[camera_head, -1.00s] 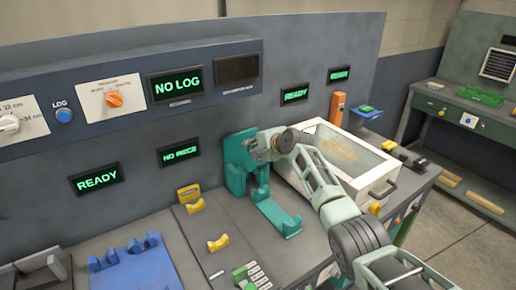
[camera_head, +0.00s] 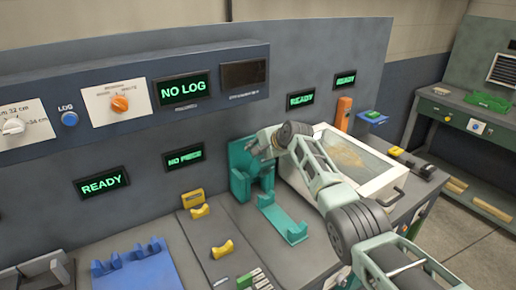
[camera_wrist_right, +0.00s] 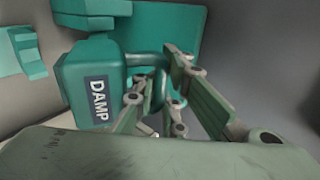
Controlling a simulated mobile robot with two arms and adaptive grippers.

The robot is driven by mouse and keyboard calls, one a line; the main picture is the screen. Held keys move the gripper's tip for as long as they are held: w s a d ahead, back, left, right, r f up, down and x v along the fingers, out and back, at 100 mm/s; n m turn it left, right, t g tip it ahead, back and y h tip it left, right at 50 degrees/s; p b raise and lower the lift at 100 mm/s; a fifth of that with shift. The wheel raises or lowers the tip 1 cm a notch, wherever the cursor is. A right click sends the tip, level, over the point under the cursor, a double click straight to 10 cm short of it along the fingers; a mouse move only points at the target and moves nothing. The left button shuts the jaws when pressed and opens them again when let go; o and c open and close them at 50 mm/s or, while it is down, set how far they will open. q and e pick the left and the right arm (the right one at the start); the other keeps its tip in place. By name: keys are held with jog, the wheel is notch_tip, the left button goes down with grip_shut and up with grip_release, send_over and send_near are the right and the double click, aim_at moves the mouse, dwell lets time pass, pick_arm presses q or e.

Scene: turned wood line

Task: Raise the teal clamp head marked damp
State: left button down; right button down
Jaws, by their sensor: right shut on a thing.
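The teal clamp head (camera_wrist_right: 78,70) fills the left of the right wrist view, with a dark plate on it reading DAMP. A teal loop handle (camera_wrist_right: 148,62) sticks out from its side. My right gripper (camera_wrist_right: 160,95) is shut on that handle, its fingers on either side of it. In the head view, my right gripper (camera_head: 264,148) is at the top of the teal clamp stand (camera_head: 239,180) and partly covers the head there. A teal cradle (camera_head: 284,220) lies in front of the stand. My left gripper is not in view.
A glass-lidded box (camera_head: 375,188) stands close to the right of the clamp, under my right arm. Yellow rests (camera_head: 222,249) and a blue fixture (camera_head: 135,273) lie to the left. The wall panel (camera_head: 215,130) with lit displays rises behind.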

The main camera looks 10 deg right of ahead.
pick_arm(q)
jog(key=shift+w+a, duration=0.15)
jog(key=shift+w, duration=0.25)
pick_arm(e)
jog(key=shift+w+a+r, duration=0.35)
jog(key=shift+w+r, duration=0.4)
jog(key=shift+w, duration=0.05)
dwell(1.2)
jog(key=c, duration=2.1)
grip_release()
jog(key=shift+f, duration=0.15)
